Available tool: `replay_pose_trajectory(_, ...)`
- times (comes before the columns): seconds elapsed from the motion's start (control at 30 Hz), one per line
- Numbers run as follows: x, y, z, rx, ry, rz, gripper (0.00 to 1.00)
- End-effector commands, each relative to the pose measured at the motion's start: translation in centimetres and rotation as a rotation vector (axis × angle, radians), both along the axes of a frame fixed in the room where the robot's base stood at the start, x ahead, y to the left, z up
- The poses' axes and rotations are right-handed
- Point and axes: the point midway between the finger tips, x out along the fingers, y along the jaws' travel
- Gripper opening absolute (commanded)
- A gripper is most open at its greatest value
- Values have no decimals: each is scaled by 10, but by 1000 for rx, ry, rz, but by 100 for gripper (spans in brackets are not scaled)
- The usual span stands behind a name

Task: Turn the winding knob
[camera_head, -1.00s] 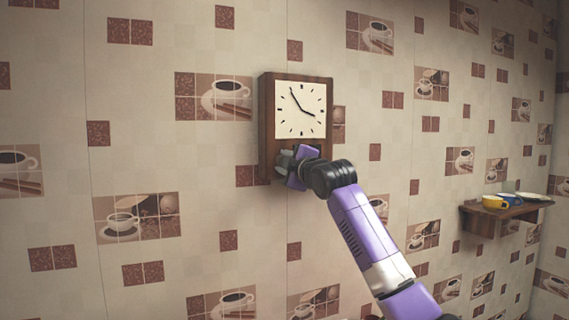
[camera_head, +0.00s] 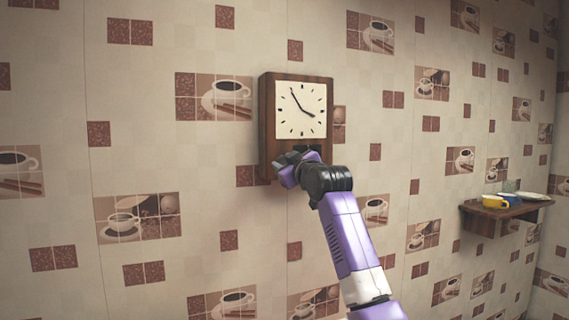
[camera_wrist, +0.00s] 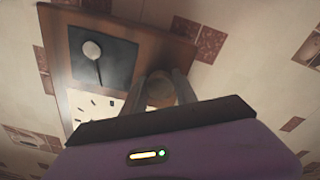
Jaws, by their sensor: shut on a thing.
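A wooden wall clock (camera_head: 267,120) with a cream dial (camera_head: 300,109) hangs on the wall. In the wrist view, the clock body (camera_wrist: 140,30) appears tilted, with a dark pendulum window (camera_wrist: 104,55) and part of the dial (camera_wrist: 90,104). A round brown winding knob (camera_wrist: 160,90) sticks out beside the window, between the two grey fingers of my gripper (camera_wrist: 162,88). My gripper is shut on the knob. In the head view, my gripper (camera_head: 284,174) is at the clock's lower part, and the knob is hidden behind it.
A small wooden wall shelf (camera_head: 479,222) at the right bears a yellow cup (camera_head: 495,202), a blue item (camera_head: 511,198) and a pale plate (camera_head: 532,196). The tiled wall around the clock is otherwise free of objects.

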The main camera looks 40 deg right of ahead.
Motion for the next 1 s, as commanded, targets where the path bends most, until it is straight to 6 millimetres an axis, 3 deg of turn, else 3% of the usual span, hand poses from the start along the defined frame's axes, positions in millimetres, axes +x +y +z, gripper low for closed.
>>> replay_pose_trajectory(0.57,-1,-2,-1,34,-8,-3,0)
replay_pose_trajectory(0.6,-1,-2,-1,34,-8,-3,38)
replay_pose_trajectory(0.7,-1,-2,-1,34,-8,-3,55)
replay_pose_trajectory(1.0,-1,-1,-1,33,-9,-1,55)
